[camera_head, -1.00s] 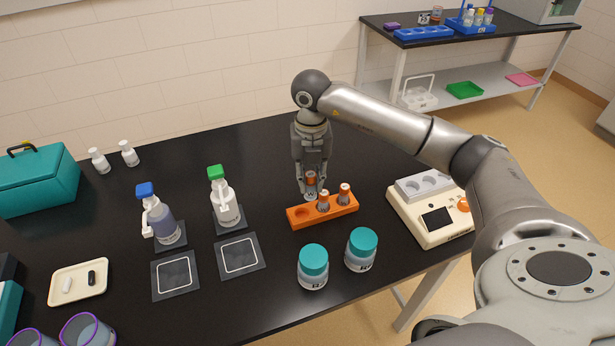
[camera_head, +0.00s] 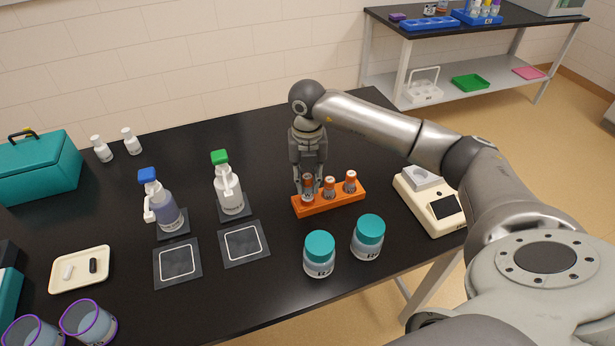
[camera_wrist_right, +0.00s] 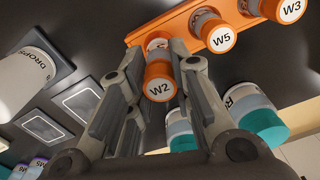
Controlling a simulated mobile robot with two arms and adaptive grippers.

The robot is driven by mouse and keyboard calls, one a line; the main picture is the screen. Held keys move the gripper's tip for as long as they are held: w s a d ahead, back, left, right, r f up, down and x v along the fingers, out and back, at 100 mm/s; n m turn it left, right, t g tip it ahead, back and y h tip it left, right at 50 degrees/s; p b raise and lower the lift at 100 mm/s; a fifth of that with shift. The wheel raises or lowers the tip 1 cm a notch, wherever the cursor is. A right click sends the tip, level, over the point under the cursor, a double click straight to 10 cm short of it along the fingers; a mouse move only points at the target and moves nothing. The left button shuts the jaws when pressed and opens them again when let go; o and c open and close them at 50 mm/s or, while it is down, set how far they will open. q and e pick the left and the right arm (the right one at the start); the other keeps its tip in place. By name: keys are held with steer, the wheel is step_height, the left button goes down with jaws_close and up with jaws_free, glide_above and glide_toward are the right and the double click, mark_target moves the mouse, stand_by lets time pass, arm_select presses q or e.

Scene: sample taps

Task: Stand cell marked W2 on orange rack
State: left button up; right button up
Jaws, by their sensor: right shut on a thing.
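The cell marked W2 (camera_wrist_right: 159,84) has an orange top with a white label. My right gripper (camera_head: 308,190) is shut on it, and in the head view the cell (camera_head: 308,187) stands upright at the left end of the orange rack (camera_head: 338,204). In the right wrist view the cell is between the fingers, over the rack's end (camera_wrist_right: 135,38). Whether its base is fully down in its hole is hidden. Cell W5 (camera_wrist_right: 219,36) and cell W3 (camera_wrist_right: 287,10) stand in the other holes. My left gripper is not in view.
Two teal-capped jars (camera_head: 319,254) (camera_head: 368,237) stand in front of the rack. A cream device (camera_head: 432,205) is to its right. A green-capped bottle (camera_head: 228,187) and a blue-capped bottle (camera_head: 163,204) stand to the left, behind dark mats (camera_head: 243,243).

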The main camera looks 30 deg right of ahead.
mark_target(307, 188)
stand_by(0.3)
steer(key=shift+f, duration=0.1)
steer(key=shift+f+b, duration=0.6)
steer(key=shift+f, duration=0.05)
steer(key=shift+f, duration=0.15)
steer(key=shift+f+b, duration=0.6)
steer(key=shift+f, duration=0.05)
